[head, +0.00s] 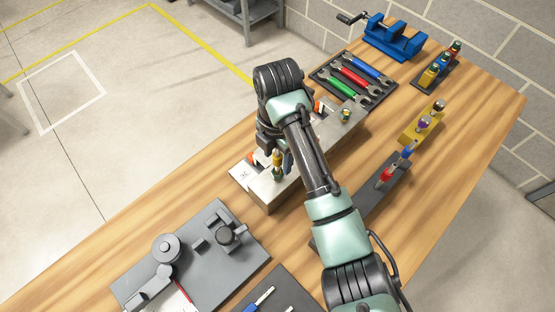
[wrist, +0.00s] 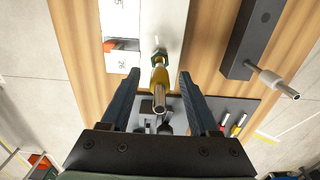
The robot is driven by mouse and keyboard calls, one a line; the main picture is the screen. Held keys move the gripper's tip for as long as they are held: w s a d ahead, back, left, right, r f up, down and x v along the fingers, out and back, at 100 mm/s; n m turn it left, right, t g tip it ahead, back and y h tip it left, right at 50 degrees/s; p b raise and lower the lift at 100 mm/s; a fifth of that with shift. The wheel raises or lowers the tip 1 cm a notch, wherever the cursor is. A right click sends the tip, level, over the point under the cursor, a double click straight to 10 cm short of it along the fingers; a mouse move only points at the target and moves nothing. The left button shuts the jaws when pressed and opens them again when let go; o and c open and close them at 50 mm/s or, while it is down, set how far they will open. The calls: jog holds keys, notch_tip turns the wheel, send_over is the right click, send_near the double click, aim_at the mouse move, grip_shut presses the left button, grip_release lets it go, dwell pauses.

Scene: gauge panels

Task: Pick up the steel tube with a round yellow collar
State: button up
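A steel tube with a yellow collar (wrist: 160,78) and a green fitting at its foot stands on a light metal block (wrist: 160,22). In the wrist view its open end points at the camera. In the head view this upright yellow-collared tube (head: 277,160) stands near the left end of the metal block (head: 262,190). My gripper (wrist: 159,84) is open, with one dark finger on each side of the tube and a visible gap to both. In the head view my arm hides much of the block and most of my gripper. I cannot tell the collar's exact shape.
Another yellow-green fitting (head: 346,116) stands at the block's far end. Right of my arm, a dark rack (head: 372,200) holds red and blue pieces and a yellow rack (head: 412,136) more. A wrench tray (head: 325,77), blue vise (head: 395,42) and grey fixture (head: 205,265) also occupy the bench.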

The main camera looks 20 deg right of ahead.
grip_shut()
